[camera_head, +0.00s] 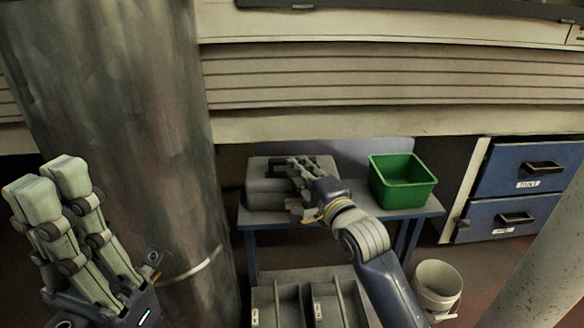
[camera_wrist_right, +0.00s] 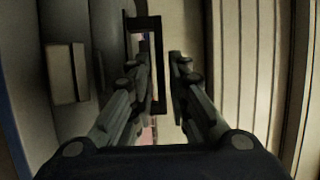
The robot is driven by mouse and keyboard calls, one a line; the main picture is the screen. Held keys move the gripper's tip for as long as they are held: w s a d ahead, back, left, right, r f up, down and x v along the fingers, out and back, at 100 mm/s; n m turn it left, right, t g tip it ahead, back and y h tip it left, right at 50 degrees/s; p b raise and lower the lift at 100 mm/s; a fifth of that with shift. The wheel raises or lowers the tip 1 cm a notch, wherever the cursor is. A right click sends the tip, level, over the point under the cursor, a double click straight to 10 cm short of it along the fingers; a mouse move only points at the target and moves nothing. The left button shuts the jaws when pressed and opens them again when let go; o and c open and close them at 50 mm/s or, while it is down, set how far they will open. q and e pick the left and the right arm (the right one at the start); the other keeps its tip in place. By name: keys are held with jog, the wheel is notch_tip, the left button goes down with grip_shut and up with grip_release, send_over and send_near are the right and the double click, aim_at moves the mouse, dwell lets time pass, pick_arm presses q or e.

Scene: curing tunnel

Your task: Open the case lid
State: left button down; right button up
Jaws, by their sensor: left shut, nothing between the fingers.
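A grey case (camera_head: 262,192) sits on the left part of a small blue-framed table; its lid looks down. My right gripper (camera_head: 297,164) reaches over the case and hides part of its top and front. In the right wrist view, my right gripper (camera_wrist_right: 158,55) has its fingers apart. A dark rectangular loop, seemingly a handle (camera_wrist_right: 146,23), shows between and beyond them; contact cannot be told. My left gripper (camera_head: 48,180) is shut and empty, raised at the far left, away from the case.
A green bin (camera_head: 402,203) stands right of the case on the table. A wide metal column (camera_head: 120,110) stands left. Grey divided trays (camera_head: 290,294) are in front, below the tabletop. A white bucket (camera_head: 437,288) and blue drawers (camera_head: 520,172) are at the right.

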jog(key=shift+b+x, duration=0.7)
jog(key=shift+x, duration=1.5)
grip_shut()
